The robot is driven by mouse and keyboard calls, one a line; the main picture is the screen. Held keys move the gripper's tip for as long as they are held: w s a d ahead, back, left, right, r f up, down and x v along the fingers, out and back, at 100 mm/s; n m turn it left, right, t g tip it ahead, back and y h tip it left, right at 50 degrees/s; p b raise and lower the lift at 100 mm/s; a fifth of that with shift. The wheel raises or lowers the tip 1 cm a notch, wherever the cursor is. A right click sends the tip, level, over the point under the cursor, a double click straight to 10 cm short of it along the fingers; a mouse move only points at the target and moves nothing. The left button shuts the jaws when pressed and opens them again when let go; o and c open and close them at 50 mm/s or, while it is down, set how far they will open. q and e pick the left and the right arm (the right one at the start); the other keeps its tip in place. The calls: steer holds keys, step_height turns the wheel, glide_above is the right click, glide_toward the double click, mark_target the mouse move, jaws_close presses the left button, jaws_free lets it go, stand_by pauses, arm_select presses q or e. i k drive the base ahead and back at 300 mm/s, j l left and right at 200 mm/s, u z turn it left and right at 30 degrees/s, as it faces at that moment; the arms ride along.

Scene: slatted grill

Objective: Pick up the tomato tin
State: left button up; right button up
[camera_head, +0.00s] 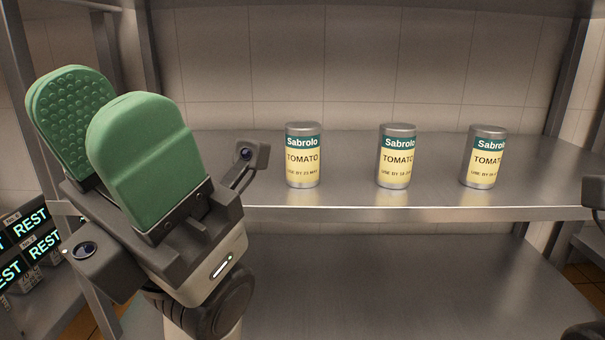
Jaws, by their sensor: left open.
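Three tomato tins stand upright in a spaced row on a metal shelf: a left tin (303,157), a middle tin (396,158) and a right tin (483,158). Each has a green and yellow label reading "Sabrolo TOMATO". My left gripper (103,110) is large in the left foreground, with green padded fingers pointing up. It is open and empty, to the left of the tins and apart from them. Only dark parts show at the right edge, and I cannot make out my right gripper there.
The shelf (400,213) has a raised front edge and free room around the tins. A lower shelf (390,290) is bare. Another shelf is overhead. Metal posts stand at both sides. Dark boxes marked "REST" (28,245) sit at the lower left.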

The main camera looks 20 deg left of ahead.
mark_target(485, 142)
steer(key=l+u, duration=0.5)
steer(key=l, duration=1.1)
